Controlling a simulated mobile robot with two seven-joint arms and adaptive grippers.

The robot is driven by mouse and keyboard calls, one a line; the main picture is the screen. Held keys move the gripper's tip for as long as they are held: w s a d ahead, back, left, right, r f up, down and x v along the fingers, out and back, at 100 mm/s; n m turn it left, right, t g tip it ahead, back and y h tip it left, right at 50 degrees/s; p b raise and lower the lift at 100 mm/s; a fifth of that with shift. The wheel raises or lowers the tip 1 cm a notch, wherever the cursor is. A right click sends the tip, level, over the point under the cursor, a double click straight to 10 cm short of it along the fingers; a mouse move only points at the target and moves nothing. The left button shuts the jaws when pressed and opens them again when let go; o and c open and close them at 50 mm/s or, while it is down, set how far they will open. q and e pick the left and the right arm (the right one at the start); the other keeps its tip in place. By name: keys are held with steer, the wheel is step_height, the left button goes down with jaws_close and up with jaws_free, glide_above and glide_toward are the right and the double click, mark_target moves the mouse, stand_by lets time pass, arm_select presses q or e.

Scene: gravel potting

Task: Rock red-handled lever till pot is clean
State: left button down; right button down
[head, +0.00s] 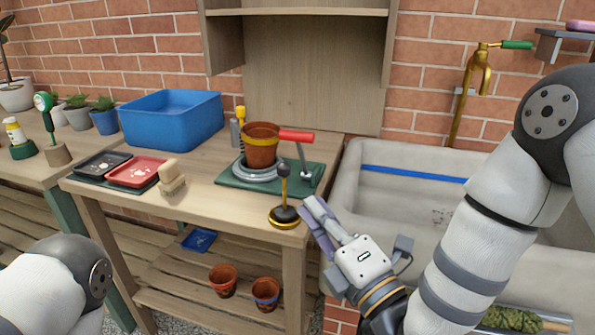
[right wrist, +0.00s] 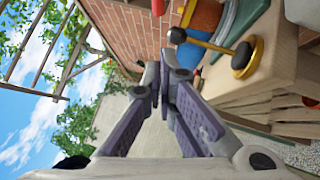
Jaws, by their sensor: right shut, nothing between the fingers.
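The terracotta pot (head: 259,152) with a yellowish rim band stands upright on a grey ring (head: 256,173) on a green base plate (head: 232,181). Its inside looks dark; I cannot tell how clean it is. The red lever handle (head: 297,136) points sideways beside the pot's rim, at the top of a grey metal post (head: 303,160). My right gripper (head: 313,208) is in front of and below the lever, apart from it, by the bench's right front corner. It is shut and empty, and its fingers (right wrist: 165,80) show in the right wrist view. My left gripper is out of view.
A black-knobbed brass stand (head: 284,197) is on the bench corner, close left of my right gripper; it also shows in the right wrist view (right wrist: 243,58). A wooden-handled brush (head: 171,178), trays (head: 137,171) and a blue tub (head: 171,119) are left. A sink (head: 352,183) is right.

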glide_toward(281, 135)
steer(key=a, duration=0.3)
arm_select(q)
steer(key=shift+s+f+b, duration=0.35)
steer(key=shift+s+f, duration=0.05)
arm_select(e)
steer(key=w, duration=0.3)
steer(key=shift+w+d+r, duration=0.35)
steer(key=shift+r, duration=0.05)
steer(key=shift+w, duration=0.15)
